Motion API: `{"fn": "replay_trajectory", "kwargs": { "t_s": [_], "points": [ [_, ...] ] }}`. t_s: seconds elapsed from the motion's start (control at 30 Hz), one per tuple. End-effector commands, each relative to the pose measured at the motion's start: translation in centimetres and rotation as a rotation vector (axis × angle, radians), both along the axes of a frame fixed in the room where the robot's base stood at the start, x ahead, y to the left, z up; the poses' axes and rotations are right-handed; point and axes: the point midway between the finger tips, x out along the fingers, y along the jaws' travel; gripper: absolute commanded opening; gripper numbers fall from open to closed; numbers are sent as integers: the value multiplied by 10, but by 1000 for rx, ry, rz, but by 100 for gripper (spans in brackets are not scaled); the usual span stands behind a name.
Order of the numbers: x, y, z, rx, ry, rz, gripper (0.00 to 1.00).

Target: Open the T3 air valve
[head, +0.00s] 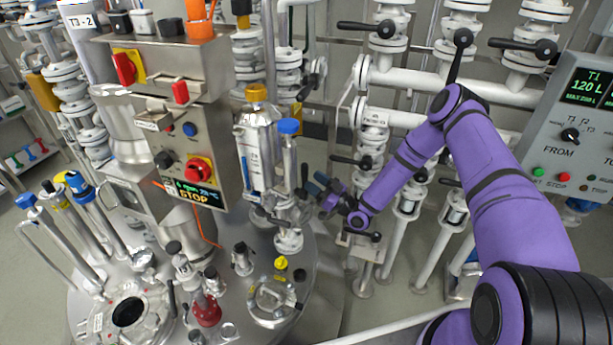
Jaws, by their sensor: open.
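I cannot tell for certain which valve is the T3 air valve, because the small labels are too small to read. A black upright lever (304,174) stands on the fittings of that vessel's lid. My gripper (322,190) is open, just right of this lever, at the end of my purple arm. It looks apart from the lever, but the depth between them is hard to judge. A white pipe valve with a black lever (350,160) is just above and right of my gripper.
The vessel lid (245,315) carries several fittings, a blue-capped tube (288,127) and a control box (185,150). White pipes with black levers (366,28) stand behind my arm. A pump panel (580,120) is at right. Grey floor shows between the vessel and the pipes.

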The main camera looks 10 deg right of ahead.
Motion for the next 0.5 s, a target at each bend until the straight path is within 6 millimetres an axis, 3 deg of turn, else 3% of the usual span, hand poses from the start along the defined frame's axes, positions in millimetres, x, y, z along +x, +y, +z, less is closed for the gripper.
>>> {"fn": "replay_trajectory", "kwargs": {
  "t_s": [0.23, 0.5],
  "points": [
    [-28, -29, -17, -1, 2, -2, 49],
    [-40, -40, -24, -1, 1, 0, 49]
  ]
}}
